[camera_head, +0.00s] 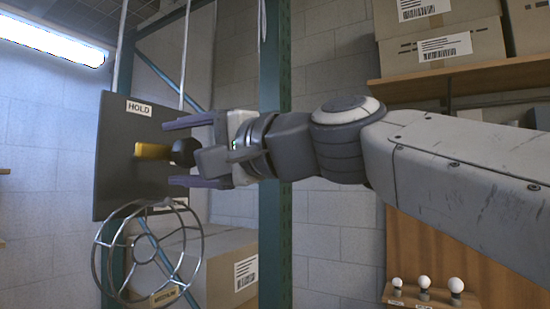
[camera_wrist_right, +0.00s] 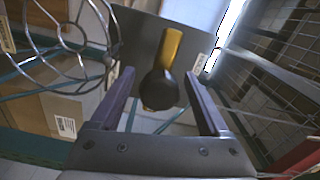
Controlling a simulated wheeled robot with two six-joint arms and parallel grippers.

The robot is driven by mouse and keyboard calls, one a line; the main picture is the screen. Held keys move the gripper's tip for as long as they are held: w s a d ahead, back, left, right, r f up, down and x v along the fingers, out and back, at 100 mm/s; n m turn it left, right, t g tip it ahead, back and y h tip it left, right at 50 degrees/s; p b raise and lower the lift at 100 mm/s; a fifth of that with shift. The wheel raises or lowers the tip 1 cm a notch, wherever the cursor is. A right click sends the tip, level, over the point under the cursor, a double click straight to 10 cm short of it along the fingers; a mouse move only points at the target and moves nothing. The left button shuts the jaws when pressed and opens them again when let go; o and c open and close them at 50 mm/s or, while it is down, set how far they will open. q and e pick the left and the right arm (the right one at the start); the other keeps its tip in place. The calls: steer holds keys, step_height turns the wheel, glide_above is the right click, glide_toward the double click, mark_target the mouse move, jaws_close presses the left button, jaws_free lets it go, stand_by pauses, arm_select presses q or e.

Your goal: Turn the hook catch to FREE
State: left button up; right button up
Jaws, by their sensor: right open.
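The hook catch is a yellow bar (camera_head: 152,151) with a round black knob (camera_head: 183,152) on a dark upright panel (camera_head: 115,170). The bar points left in the head view. A HOLD label (camera_head: 139,108) is at the panel's top; a small label at its lower edge is partly covered and unreadable. My right gripper (camera_head: 178,153) is open, its fingers reaching toward the panel above and below the knob. In the right wrist view, the yellow bar (camera_wrist_right: 172,48) and black knob (camera_wrist_right: 158,90) show between the open fingers (camera_wrist_right: 161,76), with gaps on both sides. My left gripper is out of view.
A round wire cage (camera_head: 150,255) hangs just below the panel. A cardboard box (camera_head: 220,262) stands behind it. A green post (camera_head: 275,160) rises behind my right wrist. Shelves with boxes (camera_head: 442,52) and small bulbs (camera_head: 424,284) are at the right.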

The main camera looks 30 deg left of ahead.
steer(key=d+b, duration=0.4)
steer(key=d, duration=0.5)
steer(key=shift+s+d, duration=0.25)
steer(key=shift+s, duration=0.1)
steer(key=shift+w+f, duration=0.1)
